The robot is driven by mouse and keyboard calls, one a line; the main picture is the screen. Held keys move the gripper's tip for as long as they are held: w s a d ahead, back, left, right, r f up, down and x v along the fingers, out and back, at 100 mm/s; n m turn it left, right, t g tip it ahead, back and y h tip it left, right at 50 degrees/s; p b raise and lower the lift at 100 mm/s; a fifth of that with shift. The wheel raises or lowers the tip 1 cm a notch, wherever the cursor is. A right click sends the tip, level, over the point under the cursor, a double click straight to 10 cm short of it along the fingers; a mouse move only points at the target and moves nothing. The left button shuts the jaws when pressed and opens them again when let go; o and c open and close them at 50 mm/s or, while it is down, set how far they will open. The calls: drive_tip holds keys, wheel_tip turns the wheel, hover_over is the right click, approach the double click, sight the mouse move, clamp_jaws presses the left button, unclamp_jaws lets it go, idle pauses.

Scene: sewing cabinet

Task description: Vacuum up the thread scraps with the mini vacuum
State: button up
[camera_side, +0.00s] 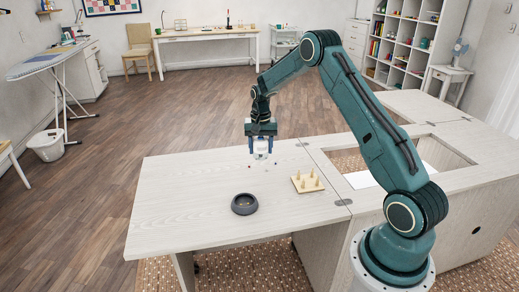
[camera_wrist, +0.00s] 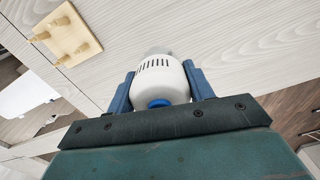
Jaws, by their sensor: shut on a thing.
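My gripper (camera_side: 262,139) is shut on the mini vacuum (camera_side: 261,148), over the pale cabinet top. In the wrist view the mini vacuum (camera_wrist: 160,80) is a white rounded body with dark vent slots, a blue button and a grey, clear-looking nozzle end. The blue fingers of my gripper (camera_wrist: 158,88) press on both its sides. Several tiny dark and red thread scraps (camera_side: 276,164) lie on the top close around the nozzle in the side view. I cannot tell whether the nozzle touches the surface. No scraps can be made out in the wrist view.
A dark round bowl (camera_side: 244,204) stands on the cabinet top (camera_side: 185,195), nearer the front. A wooden block with pegs (camera_side: 307,183) sits to the right, beside a hinge and the rectangular opening (camera_side: 352,163). The left part of the top is clear.

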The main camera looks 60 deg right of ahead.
drive_tip(key=d+f, duration=0.3)
drive_tip(key=d, duration=0.1)
drive_tip(key=shift+s+f, duration=0.2)
drive_tip(key=shift+s, duration=0.05)
